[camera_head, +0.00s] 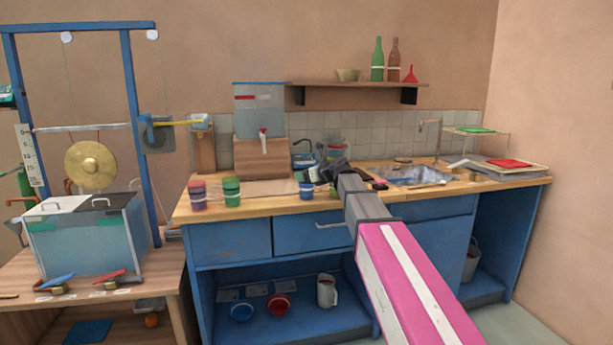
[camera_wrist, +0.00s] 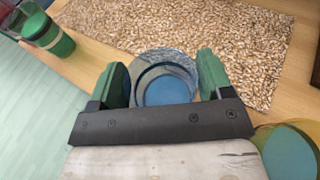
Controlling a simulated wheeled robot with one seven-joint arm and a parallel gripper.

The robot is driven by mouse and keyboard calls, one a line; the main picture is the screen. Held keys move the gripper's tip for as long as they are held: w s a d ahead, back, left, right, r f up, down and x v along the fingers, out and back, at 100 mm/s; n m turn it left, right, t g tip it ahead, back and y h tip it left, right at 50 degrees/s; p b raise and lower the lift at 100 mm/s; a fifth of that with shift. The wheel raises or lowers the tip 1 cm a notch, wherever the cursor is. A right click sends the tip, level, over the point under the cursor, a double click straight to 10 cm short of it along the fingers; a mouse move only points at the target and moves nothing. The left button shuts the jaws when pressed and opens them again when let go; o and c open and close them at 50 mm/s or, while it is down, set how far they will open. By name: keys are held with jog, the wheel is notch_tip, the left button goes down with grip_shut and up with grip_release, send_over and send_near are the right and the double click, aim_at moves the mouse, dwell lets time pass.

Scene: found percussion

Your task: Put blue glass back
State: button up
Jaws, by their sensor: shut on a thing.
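The blue glass (camera_wrist: 166,84) is clear with blue at its bottom, and sits between the two green finger pads in the wrist view. My gripper (camera_wrist: 164,80) is shut on it. In the head view the blue glass (camera_head: 306,191) shows at the worktop's front edge, just left of and below my dark gripper (camera_head: 315,177). I cannot tell whether its base touches the worktop. The green glass (camera_head: 231,191) and the purple glass (camera_head: 197,194) stand to the left; the green glass (camera_wrist: 48,36) is also at the wrist view's upper left.
A brown textured mat (camera_wrist: 215,35) lies behind the blue glass. A round yellow-green vessel (camera_wrist: 287,150) is close at the wrist view's lower right. A dispenser with a tap (camera_head: 260,130) stands at the back. The sink (camera_head: 415,175) is to the right.

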jog(key=o, duration=1.5)
jog(key=shift+f, duration=0.1)
jog(key=shift+o, duration=0.2)
